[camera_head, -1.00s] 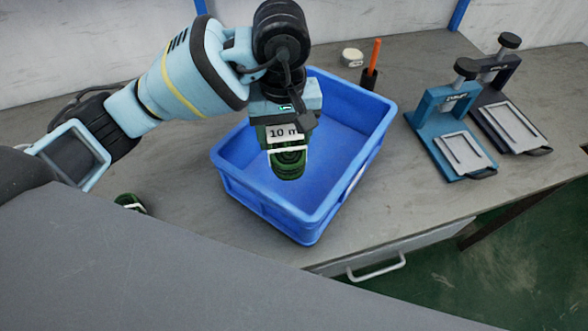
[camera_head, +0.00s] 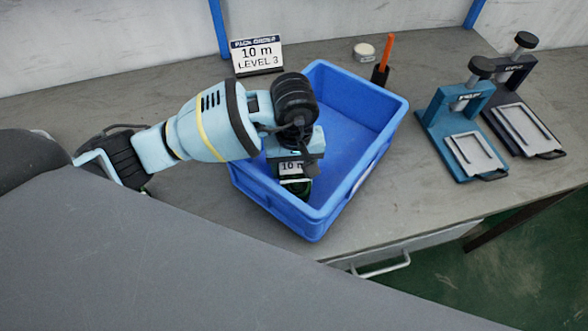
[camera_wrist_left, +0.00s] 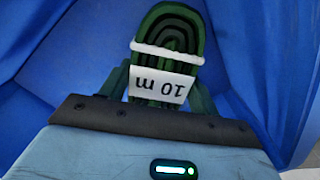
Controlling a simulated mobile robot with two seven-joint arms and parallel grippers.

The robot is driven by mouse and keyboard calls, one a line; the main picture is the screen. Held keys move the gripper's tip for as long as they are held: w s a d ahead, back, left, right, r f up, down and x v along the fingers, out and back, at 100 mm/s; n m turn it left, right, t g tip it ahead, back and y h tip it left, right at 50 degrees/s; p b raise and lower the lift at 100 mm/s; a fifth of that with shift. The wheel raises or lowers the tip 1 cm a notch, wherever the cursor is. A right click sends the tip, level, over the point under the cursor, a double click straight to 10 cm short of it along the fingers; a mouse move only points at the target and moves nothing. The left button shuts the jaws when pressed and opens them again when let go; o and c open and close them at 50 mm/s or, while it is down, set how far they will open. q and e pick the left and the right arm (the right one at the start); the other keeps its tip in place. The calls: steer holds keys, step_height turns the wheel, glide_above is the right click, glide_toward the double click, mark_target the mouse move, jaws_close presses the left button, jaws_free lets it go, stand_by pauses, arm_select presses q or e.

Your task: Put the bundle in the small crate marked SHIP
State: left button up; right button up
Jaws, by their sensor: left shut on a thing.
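My left gripper (camera_head: 294,172) is shut on a green coiled cable bundle (camera_head: 298,187) with a white "10 m" label. In the head view, gripper and bundle are inside the outline of the blue crate (camera_head: 316,220), low between its walls. The left wrist view shows the bundle (camera_wrist_left: 172,45) between the fingers, with a white band around it and blue crate surfaces behind. I cannot tell whether the bundle touches the crate floor. No SHIP marking is readable on the crate. My right gripper is not in view.
A sign (camera_head: 257,54) reading "PACK ORDER 10 m LEVEL 3" stands behind the crate. A round pale item (camera_head: 364,51) and an orange-handled tool in a black holder (camera_head: 384,62) are at the back. Blue (camera_head: 465,135) and black (camera_head: 520,110) presses stand right. A drawer handle (camera_head: 383,266) is in front.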

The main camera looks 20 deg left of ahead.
mark_target(294, 166)
arm_select(q)
steer(key=shift+f, duration=0.95)
steer(key=shift+f, duration=0.2)
steer(key=o, duration=1.1)
steer(key=shift+o, duration=0.2)
steer(key=shift+r, duration=0.1)
step_height(294, 166, up, 12)
steer(key=shift+r, duration=0.1)
